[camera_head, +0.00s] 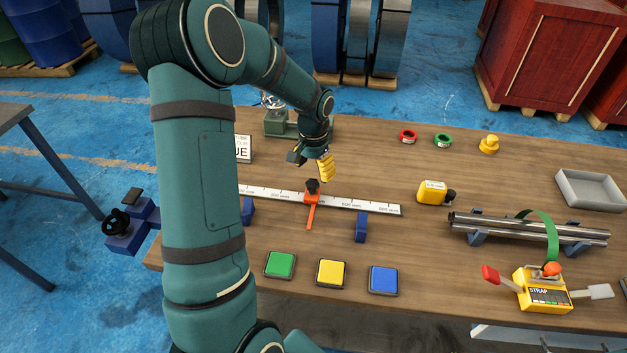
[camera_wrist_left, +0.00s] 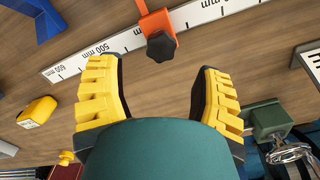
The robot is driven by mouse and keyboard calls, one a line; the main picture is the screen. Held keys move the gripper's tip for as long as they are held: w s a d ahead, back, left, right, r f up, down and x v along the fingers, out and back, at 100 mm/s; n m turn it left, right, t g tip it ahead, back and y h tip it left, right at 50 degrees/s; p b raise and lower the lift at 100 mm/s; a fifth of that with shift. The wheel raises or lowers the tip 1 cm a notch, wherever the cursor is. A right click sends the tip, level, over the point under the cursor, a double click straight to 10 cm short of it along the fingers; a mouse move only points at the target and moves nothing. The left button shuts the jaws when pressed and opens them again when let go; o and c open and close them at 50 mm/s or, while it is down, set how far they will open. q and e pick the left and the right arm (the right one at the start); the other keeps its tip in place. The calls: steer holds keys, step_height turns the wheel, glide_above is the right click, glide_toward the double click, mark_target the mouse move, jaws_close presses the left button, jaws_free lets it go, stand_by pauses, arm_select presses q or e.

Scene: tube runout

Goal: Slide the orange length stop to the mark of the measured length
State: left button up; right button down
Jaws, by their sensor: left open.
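The orange length stop (camera_head: 311,210) sits across the white ruler (camera_head: 358,203), with a black knob (camera_head: 312,186) on it. In the left wrist view the stop (camera_wrist_left: 154,20) and its knob (camera_wrist_left: 161,46) lie just beyond my fingertips, right of the 500 mm label. My left gripper (camera_head: 326,169) is above the table, behind the ruler and slightly right of the knob. In the left wrist view its yellow fingers (camera_wrist_left: 158,68) are apart with nothing held between them. The ruler's left part is hidden by my arm in the head view. My right gripper is not in view.
Blue supports (camera_head: 361,227) stand by the ruler. Green (camera_head: 280,264), yellow (camera_head: 331,273) and blue (camera_head: 383,279) pads lie in front. A white sign (camera_head: 243,149) stands behind, partly hidden.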

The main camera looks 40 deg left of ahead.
arm_select(q)
step_height(320, 180, up, 5)
steer(key=shift+r, duration=0.1)
stand_by(0.7)
